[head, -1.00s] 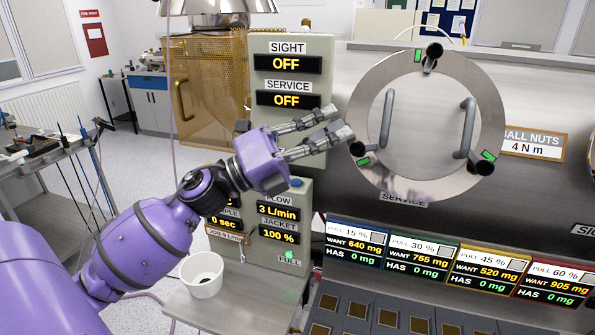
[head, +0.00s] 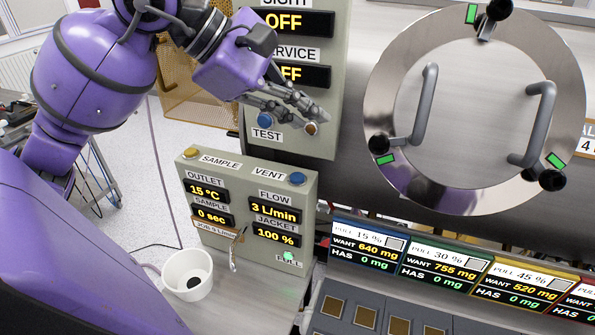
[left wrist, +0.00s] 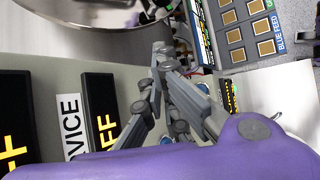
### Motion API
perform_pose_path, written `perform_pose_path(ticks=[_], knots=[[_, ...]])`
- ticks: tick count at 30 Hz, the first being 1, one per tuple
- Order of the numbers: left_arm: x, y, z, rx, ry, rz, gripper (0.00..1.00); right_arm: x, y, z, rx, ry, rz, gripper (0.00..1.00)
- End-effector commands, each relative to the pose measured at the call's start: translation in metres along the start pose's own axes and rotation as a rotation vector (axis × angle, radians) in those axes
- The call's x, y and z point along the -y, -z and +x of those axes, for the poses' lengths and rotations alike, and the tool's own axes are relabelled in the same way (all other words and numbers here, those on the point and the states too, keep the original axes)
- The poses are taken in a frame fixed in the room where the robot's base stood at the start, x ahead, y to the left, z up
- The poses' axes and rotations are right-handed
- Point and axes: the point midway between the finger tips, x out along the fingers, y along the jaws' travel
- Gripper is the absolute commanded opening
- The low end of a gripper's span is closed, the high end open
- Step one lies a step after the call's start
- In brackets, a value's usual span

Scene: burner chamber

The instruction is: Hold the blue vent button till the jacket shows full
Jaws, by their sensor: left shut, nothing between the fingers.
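The blue vent button (head: 298,179) sits at the top right of the lower grey panel (head: 190,164). The jacket display (head: 276,234) on that panel reads 100 %, and the FULL lamp (head: 288,257) below it is lit green. My left gripper (head: 318,122) is shut and empty in front of the upper panel, above the vent button and apart from it. Its fingertips are close by a brass-coloured button (head: 311,129); I cannot tell if they touch it. In the left wrist view the fingers (left wrist: 162,50) point away past the panel. My right gripper is not in view.
The upper panel (head: 340,85) has a blue TEST button (head: 265,120). A round steel door (head: 393,75) with two handles stands at right. A white cup (head: 187,275) stands below the lower panel. Coloured pull displays (head: 368,246) line the front right.

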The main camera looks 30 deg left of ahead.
Motion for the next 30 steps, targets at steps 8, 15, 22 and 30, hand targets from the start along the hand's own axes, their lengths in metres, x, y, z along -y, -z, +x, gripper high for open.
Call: perform_pose_path(ticks=[8,15,22,30], knots=[[0.000,-0.001,0.001,0.004,0.000,-0.001,0.00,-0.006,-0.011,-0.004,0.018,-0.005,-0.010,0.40],[0.009,0.008,0.013,0.005,0.006,-0.004,0.00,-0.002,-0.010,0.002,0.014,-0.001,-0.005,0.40],[0.026,0.026,0.038,0.004,0.008,-0.007,0.00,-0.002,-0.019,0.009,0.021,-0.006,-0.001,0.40],[0.042,0.041,0.059,0.004,0.006,-0.005,0.00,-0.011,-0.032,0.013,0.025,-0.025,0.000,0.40]])
